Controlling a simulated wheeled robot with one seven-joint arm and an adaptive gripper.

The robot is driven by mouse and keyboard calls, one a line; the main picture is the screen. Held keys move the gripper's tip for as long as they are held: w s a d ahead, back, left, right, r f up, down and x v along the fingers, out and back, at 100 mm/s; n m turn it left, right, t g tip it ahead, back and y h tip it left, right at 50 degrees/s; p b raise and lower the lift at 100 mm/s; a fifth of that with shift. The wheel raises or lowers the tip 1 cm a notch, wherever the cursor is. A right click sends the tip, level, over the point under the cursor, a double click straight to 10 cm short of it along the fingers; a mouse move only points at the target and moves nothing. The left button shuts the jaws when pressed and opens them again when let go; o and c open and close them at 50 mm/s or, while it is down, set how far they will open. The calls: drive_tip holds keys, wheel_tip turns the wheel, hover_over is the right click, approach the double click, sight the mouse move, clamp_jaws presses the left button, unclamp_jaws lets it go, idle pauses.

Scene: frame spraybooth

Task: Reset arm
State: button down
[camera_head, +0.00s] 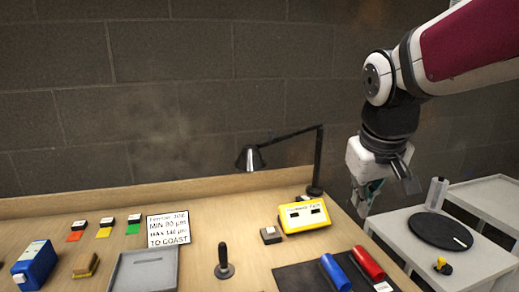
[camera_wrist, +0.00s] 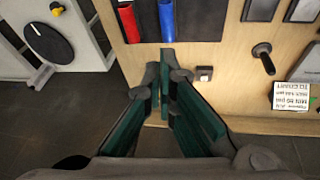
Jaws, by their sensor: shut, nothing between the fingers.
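My arm reaches in from the upper right in the head view. My gripper (camera_head: 363,207) hangs past the right side of the wooden bench (camera_head: 215,210), pointing downward. In the wrist view my gripper (camera_wrist: 162,66) shows its two dark green finger pads meeting at the tips, with nothing between them. It is apart from the bench objects. The exact height above the bench edge is hard to tell.
The bench bears a red cylinder (camera_head: 368,263), a blue cylinder (camera_head: 335,272), a yellow box (camera_head: 303,215), a black lamp (camera_head: 318,160), a grey tray (camera_head: 113,273) and an upright black handle (camera_head: 224,262). A black disc (camera_head: 440,231) lies on a grey side table (camera_head: 400,240) at right.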

drive_tip(key=s+f+m, duration=0.1)
drive_tip(key=s+f, duration=0.1)
drive_tip(key=s, duration=0.7)
drive_tip(key=s+f+y, duration=0.1)
drive_tip(key=s, duration=0.9)
drive_tip(key=shift+s+d+f+m, duration=0.15)
drive_tip(key=shift+s+f+m, duration=0.1)
drive_tip(key=shift+f+m, duration=0.15)
